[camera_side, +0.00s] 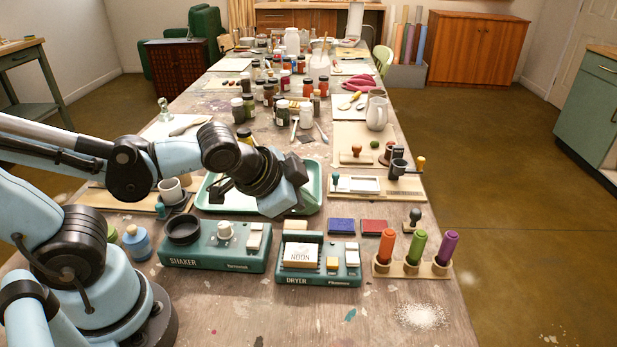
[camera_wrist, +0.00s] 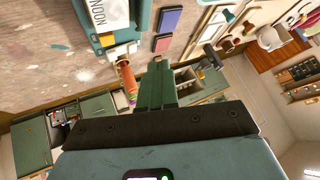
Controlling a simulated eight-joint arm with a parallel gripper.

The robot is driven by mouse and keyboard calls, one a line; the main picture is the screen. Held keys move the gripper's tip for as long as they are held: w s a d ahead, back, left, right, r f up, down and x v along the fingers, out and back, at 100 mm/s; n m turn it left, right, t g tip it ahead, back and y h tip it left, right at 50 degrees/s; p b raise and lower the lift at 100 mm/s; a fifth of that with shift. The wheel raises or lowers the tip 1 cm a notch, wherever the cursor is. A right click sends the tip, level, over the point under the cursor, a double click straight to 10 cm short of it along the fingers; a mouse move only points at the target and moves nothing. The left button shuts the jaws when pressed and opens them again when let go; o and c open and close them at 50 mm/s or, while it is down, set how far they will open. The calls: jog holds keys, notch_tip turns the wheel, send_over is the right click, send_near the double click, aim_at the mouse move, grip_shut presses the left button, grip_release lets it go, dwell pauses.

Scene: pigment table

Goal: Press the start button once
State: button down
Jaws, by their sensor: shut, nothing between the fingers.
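Two teal devices stand on the near table. The dryer (camera_side: 290,277) carries a white card marked NOON (camera_side: 300,255), a small tan block (camera_side: 332,263) and a pale key (camera_side: 352,257). I cannot tell which control is the start button. My gripper is above and behind the devices, its hand (camera_side: 288,196) over the green tray; the fingertips are unclear there. In the wrist view its green fingers (camera_wrist: 157,68) are together and empty.
Orange (camera_side: 387,246), green (camera_side: 417,246) and purple (camera_side: 447,248) markers stand in a wooden holder right of the dryer. Blue (camera_side: 341,226) and red (camera_side: 374,227) pads lie behind the dryer. A green tray (camera_side: 313,180) lies behind. White powder (camera_side: 422,316) lies at front right.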

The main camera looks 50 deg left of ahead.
jog(key=s+a+r+n+g, duration=0.1)
jog(key=s+a+r+n, duration=0.1)
jog(key=a+n, duration=0.4)
jog(key=shift+s+a+y, duration=0.15)
jog(key=shift+s+y, duration=0.15)
jog(key=shift+s, duration=0.2)
jog(key=w+d+r+m+g+h, duration=0.2)
jog(key=d+r+m+g, duration=0.2)
jog(key=d+m, duration=0.4)
jog(key=shift+d+m+g, duration=0.4)
jog(key=shift+d+g, duration=0.1)
jog(key=shift+d, duration=0.25)
